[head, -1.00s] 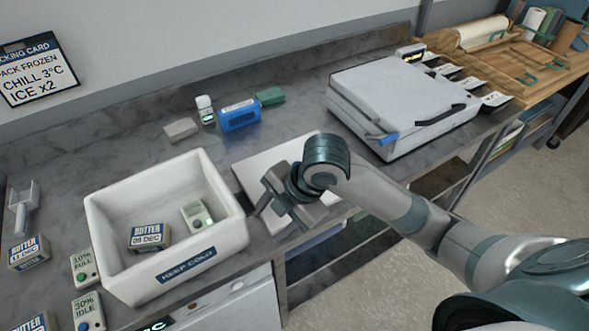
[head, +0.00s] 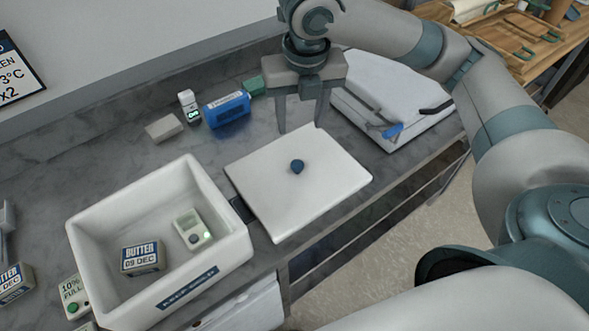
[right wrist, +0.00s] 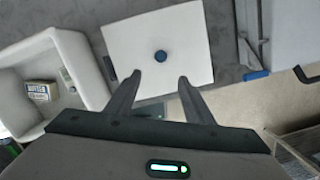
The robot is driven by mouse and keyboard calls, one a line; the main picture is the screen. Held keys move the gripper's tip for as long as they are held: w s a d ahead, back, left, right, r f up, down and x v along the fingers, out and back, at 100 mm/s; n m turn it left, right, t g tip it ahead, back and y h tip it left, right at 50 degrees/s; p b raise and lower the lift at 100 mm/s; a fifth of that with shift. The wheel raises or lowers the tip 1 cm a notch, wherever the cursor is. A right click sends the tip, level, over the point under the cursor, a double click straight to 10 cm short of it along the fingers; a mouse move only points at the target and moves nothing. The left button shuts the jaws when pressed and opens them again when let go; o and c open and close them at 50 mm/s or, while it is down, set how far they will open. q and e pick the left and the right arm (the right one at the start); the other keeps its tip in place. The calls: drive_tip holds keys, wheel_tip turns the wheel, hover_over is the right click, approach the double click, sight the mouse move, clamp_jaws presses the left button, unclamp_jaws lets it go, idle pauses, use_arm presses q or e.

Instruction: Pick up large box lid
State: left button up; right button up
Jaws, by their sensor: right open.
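The large box lid (head: 270,190) is a flat white square panel with a dark blue knob (head: 297,166) in its middle. It lies on the counter just right of the white box, over the counter's front edge. It also shows in the right wrist view (right wrist: 185,75), with its knob (right wrist: 160,57) beyond the fingertips. My right gripper (head: 301,122) is open and empty, fingers pointing down, above the lid's far side and apart from the knob. In the right wrist view its two fingers (right wrist: 160,80) are spread. My left gripper is not in view.
The open white box (head: 85,240) holds a butter pack (head: 141,258) and a small device (head: 192,230). A blue pack (head: 228,109), a small white device (head: 189,106) and a grey block (head: 164,128) stand behind. A large white case (head: 372,100) lies at the right.

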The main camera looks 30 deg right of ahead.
drive_tip(key=shift+s, duration=0.1)
drive_tip(key=p, duration=0.3)
hover_over(297, 164)
drive_tip(key=s, duration=0.1)
drive_tip(key=f, duration=1.2)
drive_tip(key=shift+s+a, duration=0.1)
drive_tip(key=shift+a, duration=0.15)
drive_tip(key=shift+d+f+p, duration=0.1)
drive_tip(key=shift+f+p, duration=0.35)
drive_tip(key=shift+f, duration=0.1)
drive_tip(key=f, duration=0.1)
drive_tip(key=f+p, duration=0.1)
drive_tip(key=f, duration=0.1)
drive_tip(key=shift+w+d, duration=0.15)
drive_tip(key=shift+w, duration=0.2)
drive_tip(key=shift+w+f, duration=0.1)
drive_tip(key=shift+f, duration=0.45)
